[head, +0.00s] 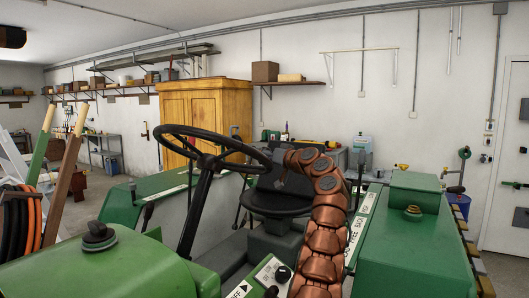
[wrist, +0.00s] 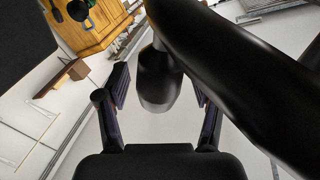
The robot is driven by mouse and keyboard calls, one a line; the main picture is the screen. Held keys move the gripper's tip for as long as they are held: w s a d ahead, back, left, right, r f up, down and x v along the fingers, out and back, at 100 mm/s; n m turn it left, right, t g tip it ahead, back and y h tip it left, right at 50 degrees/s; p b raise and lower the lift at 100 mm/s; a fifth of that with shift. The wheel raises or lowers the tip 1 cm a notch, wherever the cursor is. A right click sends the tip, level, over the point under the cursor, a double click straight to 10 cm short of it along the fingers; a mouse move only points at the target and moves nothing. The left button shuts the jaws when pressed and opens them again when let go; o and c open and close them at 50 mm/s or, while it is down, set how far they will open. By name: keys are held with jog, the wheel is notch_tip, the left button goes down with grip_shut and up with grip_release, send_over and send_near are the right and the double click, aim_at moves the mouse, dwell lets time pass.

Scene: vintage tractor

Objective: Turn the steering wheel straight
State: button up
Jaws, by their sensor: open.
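The black steering wheel (head: 207,162) sits tilted on its column in the middle of the head view. In the wrist view a thick black curved bar, which looks like its rim (wrist: 235,65), crosses from the top to the right, close to the camera. A dark, round-ended knob-like piece (wrist: 158,82) stands between the fingers there, with visible gaps on both sides. I cannot tell whether it belongs to the wheel. My gripper (wrist: 162,92) is open around this piece. In the head view my gripper (head: 280,165) is at the wheel's right edge, partly hidden by my arm.
The green tractor hood (head: 110,270) is at the lower left and a green fender (head: 415,245) at the right. A black seat (head: 275,203) is behind the wheel. A wooden cabinet (head: 200,105) stands against the wall. Long-handled tools (head: 70,165) lean at the left.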

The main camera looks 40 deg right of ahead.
grip_shut()
dwell(0.7)
